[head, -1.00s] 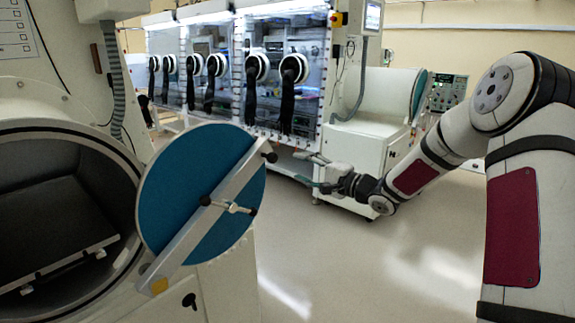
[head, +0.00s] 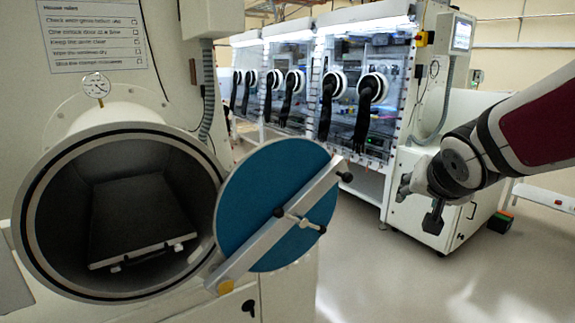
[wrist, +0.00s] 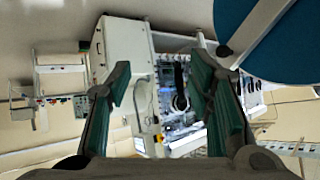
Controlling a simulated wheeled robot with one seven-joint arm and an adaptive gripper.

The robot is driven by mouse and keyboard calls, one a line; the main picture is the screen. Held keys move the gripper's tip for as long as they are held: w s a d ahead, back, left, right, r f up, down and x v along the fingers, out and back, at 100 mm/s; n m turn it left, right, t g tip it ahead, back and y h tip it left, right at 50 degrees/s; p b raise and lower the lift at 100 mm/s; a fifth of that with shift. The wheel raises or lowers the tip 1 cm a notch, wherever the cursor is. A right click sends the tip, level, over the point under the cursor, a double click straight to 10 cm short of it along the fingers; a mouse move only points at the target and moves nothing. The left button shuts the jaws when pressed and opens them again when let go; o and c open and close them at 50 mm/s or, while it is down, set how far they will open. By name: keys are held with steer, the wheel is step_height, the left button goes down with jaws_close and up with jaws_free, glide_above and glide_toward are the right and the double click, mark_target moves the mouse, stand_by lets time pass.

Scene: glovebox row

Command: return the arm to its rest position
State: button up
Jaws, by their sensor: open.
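My gripper (head: 420,198) is at the right in the head view, in front of a white cabinet. In the wrist view its two fingers (wrist: 160,100) stand apart with nothing between them. My arm comes in from the right edge of the head view. The round blue door (head: 262,190) of the antechamber stands open to the left of my gripper, with a clear gap between them. The door also shows at the top right of the wrist view (wrist: 285,40).
The open antechamber (head: 40,215) at the left holds a dark sliding tray (head: 140,215). A row of gloveboxes (head: 350,110) with black gloves stands behind. A white cabinet (head: 465,210) is behind my gripper. The floor (head: 370,275) in front is clear.

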steer(key=s+a+f+n+g+y, duration=0.1)
steer(key=s+a+n+g, duration=0.1)
steer(key=s, duration=1)
steer(key=s+a+f+n+g+y, duration=0.1)
steer(key=s+a+f+n+g, duration=0.1)
steer(key=s, duration=1.1)
steer(key=shift+a+f+n+g, duration=0.2)
steer(key=shift+a+n+g, duration=0.35)
steer(key=shift+a, duration=0.7)
steer(key=shift+c, duration=0.4)
